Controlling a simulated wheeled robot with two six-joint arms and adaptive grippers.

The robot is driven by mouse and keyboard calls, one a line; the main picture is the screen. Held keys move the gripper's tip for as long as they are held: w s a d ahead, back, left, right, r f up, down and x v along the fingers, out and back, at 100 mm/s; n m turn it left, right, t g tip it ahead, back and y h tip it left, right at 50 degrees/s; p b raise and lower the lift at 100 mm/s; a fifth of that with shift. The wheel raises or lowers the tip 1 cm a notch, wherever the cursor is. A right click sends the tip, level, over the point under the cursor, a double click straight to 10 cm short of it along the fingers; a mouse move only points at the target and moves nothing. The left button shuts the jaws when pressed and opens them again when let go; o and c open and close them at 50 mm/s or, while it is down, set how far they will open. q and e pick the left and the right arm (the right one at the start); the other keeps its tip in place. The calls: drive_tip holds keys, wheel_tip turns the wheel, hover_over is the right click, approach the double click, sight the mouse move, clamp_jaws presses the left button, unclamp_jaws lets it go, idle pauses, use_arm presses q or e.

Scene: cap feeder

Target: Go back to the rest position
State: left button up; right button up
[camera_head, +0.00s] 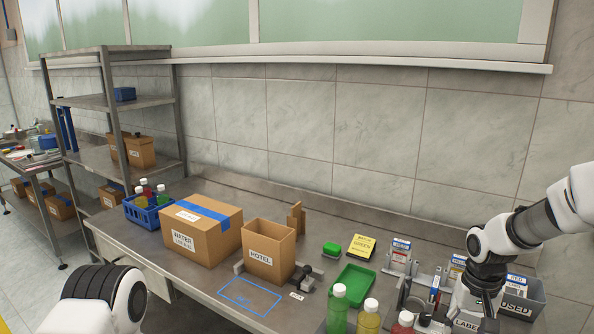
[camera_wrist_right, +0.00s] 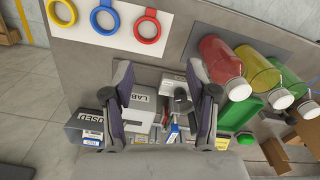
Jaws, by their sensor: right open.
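My right gripper shows in the wrist view (camera_wrist_right: 160,80) with its two dark fingers wide apart and nothing held between them. It is above the bench's right end, over the LABEL box (camera_wrist_right: 145,108) and small tools. In the head view my right arm comes in from the right and bends down over this area; its fingers are hard to make out there. My left arm shows only as a white and black link at the lower left of the head view; its gripper is out of frame.
Green (camera_head: 338,308), yellow (camera_head: 368,318) and red (camera_head: 402,323) bottles stand left of my right gripper. A grey USED bin (camera_head: 521,300) is right of it.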

drive_tip(key=s+a+f+g, duration=0.15)
drive_tip(key=s+f, duration=0.25)
drive_tip(key=f, duration=0.5)
drive_tip(key=s+a+f+n+g, duration=0.1)
drive_tip(key=s+a+f, duration=0.2)
drive_tip(key=s+f, duration=0.5)
drive_tip(key=s+a+f+g, duration=0.15)
drive_tip(key=s+f, duration=0.25)
drive_tip(key=s, duration=0.7)
drive_tip(key=s+a+f+n+g, duration=0.1)
drive_tip(key=s+a+f, duration=0.2)
drive_tip(key=s+f, duration=0.5)
drive_tip(key=w+t, duration=0.1)
drive_tip(key=w+r+t, duration=0.1)
drive_tip(key=t, duration=0.1)
drive_tip(key=r+t, duration=0.1)
drive_tip(key=t, duration=0.1)
drive_tip(key=shift+w+d+n, duration=0.2)
drive_tip(key=shift+w+n, duration=0.2)
